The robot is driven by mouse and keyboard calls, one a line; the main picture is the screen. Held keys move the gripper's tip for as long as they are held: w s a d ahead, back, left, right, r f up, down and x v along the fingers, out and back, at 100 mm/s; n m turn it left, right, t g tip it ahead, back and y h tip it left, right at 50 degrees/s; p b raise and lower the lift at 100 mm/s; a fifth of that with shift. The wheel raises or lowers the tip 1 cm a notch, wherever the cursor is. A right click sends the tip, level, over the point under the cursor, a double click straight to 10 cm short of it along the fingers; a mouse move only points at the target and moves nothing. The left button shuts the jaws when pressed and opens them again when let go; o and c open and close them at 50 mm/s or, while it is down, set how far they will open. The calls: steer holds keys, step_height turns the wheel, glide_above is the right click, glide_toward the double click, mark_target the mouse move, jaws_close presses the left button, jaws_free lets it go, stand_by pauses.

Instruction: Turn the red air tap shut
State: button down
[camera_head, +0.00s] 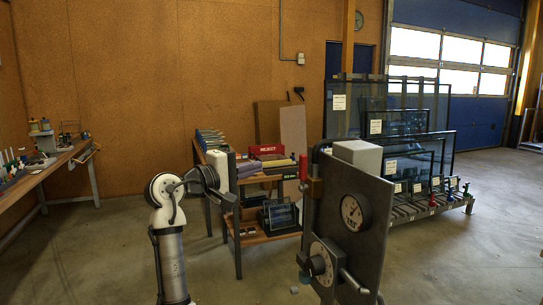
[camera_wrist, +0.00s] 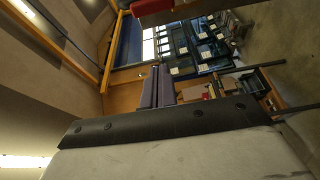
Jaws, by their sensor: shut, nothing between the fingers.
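The red air tap shows in the head view as a narrow upright red handle (camera_head: 303,167) above a brass-coloured body (camera_head: 315,188), at the upper left edge of a grey upright panel (camera_head: 375,215). My gripper (camera_wrist: 157,72) is shut and empty in the wrist view, its two grey fingers side by side. In the head view my arm is left of the panel, clearly apart from the red handle; my fingertips are hard to make out there. A red block (camera_wrist: 152,8) is cut off at the wrist view's top edge; I cannot tell whether it is the tap.
The panel carries a round gauge (camera_head: 355,212), a dial with a black knob (camera_head: 317,265) and a metal lever (camera_head: 354,282). Behind are a wooden shelf table (camera_head: 255,238), a red REJECT bin (camera_head: 267,150) and racked glass frames (camera_head: 420,155). A workbench (camera_head: 45,172) stands far left.

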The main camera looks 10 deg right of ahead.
mark_target(303, 173)
steer(key=d+p, duration=0.5)
steer(key=d, duration=0.4)
steer(key=shift+w+d, duration=0.4)
steer(key=shift+w, duration=0.05)
